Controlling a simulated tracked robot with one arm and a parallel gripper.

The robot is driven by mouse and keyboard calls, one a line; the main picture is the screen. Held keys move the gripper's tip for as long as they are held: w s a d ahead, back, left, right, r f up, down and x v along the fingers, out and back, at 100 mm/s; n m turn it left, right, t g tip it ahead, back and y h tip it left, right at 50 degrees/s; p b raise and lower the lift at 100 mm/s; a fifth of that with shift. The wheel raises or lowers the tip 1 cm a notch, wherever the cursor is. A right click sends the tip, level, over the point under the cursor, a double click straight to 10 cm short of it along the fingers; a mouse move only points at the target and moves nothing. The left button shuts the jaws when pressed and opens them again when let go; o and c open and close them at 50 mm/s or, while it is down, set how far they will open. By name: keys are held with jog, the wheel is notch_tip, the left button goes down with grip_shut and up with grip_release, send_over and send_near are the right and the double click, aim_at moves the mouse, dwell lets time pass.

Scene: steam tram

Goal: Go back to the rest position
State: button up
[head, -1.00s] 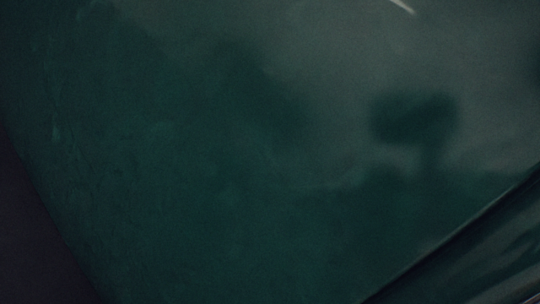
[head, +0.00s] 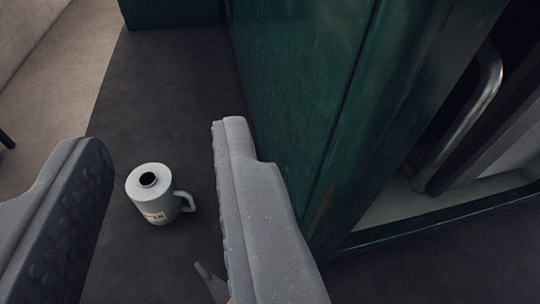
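My gripper (head: 160,138) is open, with one grey finger at the left and the other near the middle of the head view. The gap between the fingers looks empty. Through it I see a pale mug-like can (head: 149,195) with a round dark hole in its top, a handle on its right side and small lettering on its front. It stands upright on the dark floor (head: 150,90), and I see no finger touching it.
A dark green panel wall (head: 295,70) rises just right of the right finger. Beyond its edge is an opening with a curved metal handrail (head: 475,110) and a green sill (head: 440,225). A paler floor strip (head: 60,85) lies at the upper left. A green block (head: 170,10) stands at the top.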

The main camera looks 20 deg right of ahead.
jog(key=shift+r, duration=0.1)
notch_tip(320, 180, up, 5)
jog(key=p, duration=0.5)
jog(key=shift+r+p, duration=0.2)
jog(key=shift+p, duration=0.15)
